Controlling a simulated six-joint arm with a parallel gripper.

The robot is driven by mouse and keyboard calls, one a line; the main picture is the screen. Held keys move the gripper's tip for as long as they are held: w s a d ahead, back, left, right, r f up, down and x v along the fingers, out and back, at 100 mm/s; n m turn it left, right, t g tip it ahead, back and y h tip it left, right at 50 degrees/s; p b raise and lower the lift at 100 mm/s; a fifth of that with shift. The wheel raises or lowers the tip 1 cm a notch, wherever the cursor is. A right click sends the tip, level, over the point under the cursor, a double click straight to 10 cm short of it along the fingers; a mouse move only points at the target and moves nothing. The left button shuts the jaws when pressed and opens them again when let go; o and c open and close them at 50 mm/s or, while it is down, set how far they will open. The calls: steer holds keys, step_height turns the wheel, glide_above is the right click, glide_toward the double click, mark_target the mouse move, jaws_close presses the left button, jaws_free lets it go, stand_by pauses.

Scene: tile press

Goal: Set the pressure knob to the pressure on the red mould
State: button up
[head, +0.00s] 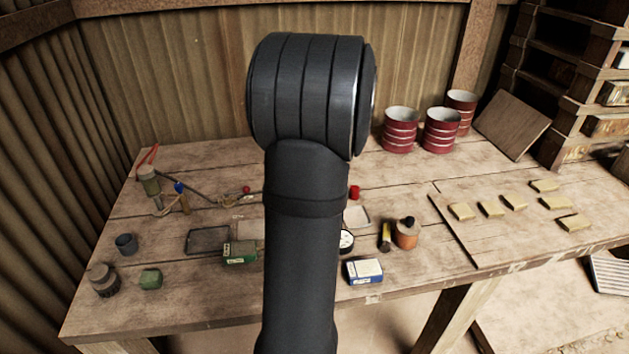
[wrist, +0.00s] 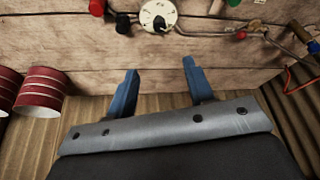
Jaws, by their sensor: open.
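My gripper (wrist: 160,66) is open and empty, its two blue fingers apart above the planks at the back of the bench. In the wrist view a white round dial (wrist: 150,10) with dark marks lies beyond the fingertips, cut by the top edge. A black knob (wrist: 123,23) sits beside it and a red cap (wrist: 97,7) further left. The red cap also shows in the head view (head: 354,192). My arm hides the dial area and my gripper in the head view. I cannot make out which thing is the red mould, nor any pressure reading.
A gauge (head: 346,241), a blue-and-white box (head: 363,271) and an orange jar (head: 406,236) stand right of my arm. Red-and-white tins (head: 399,133) stand at the back. Pale tiles (head: 513,202) lie on the right. A rod with a red ball (head: 246,189) runs at left.

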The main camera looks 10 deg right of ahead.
steer(key=x, duration=1.7)
steer(key=shift+f, duration=0.2)
steer(key=c, duration=1)
